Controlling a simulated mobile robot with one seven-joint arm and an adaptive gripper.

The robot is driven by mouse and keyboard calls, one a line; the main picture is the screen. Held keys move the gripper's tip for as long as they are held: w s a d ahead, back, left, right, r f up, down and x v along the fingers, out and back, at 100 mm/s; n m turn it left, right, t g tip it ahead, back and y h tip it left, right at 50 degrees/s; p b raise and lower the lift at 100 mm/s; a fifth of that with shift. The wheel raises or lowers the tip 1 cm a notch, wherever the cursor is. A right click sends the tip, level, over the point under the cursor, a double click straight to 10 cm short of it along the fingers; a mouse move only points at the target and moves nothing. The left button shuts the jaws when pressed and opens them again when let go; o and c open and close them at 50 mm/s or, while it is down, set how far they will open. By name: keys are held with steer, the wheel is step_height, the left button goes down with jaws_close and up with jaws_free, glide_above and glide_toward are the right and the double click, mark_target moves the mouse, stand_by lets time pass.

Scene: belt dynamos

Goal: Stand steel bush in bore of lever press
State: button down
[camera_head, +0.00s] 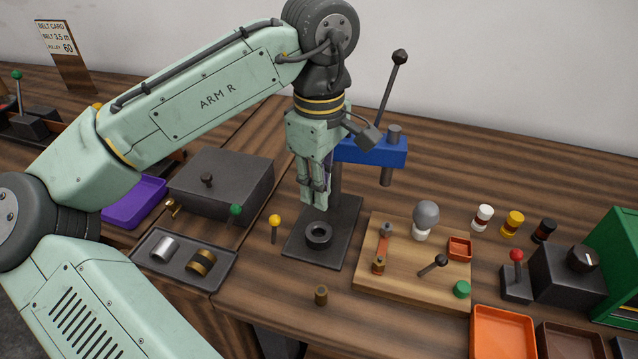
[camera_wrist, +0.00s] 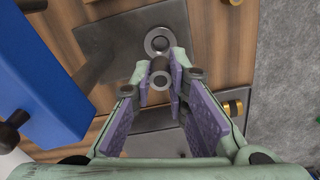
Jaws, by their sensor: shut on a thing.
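My gripper (camera_head: 314,198) points down over the base plate of the lever press (camera_head: 372,150). In the wrist view its fingers (camera_wrist: 160,80) are shut on a small grey hollow cylinder, which looks like the steel bush (camera_wrist: 160,79). The bush is hard to make out in the head view, behind the fingertips. The bore is a dark raised ring (camera_head: 319,236) on the plate, empty as far as I see. In the wrist view the ring (camera_wrist: 159,38) lies just beyond the bush, so the bush is apart from it and off its centre.
The press's blue head (camera_head: 385,151) and lever stand right of my gripper. A grey tray (camera_head: 220,281) at left holds a silver cylinder (camera_head: 163,248) and a brass-and-black one (camera_head: 202,262). A wooden board (camera_head: 400,290) with fittings is at right. A yellow-knobbed lever (camera_head: 275,221) stands left of the plate.

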steer(key=shift+f+b, duration=1.7)
steer(key=shift+f, duration=1.2)
steer(key=shift+p, duration=0.9)
steer(key=shift+f+b, duration=0.5)
steer(key=shift+f, duration=0.45)
steer(key=c, duration=1.5)
jaws_free()
steer(key=shift+r, duration=0.1)
step_height(320, 180, up, 12)
steer(key=shift+f, duration=0.1)
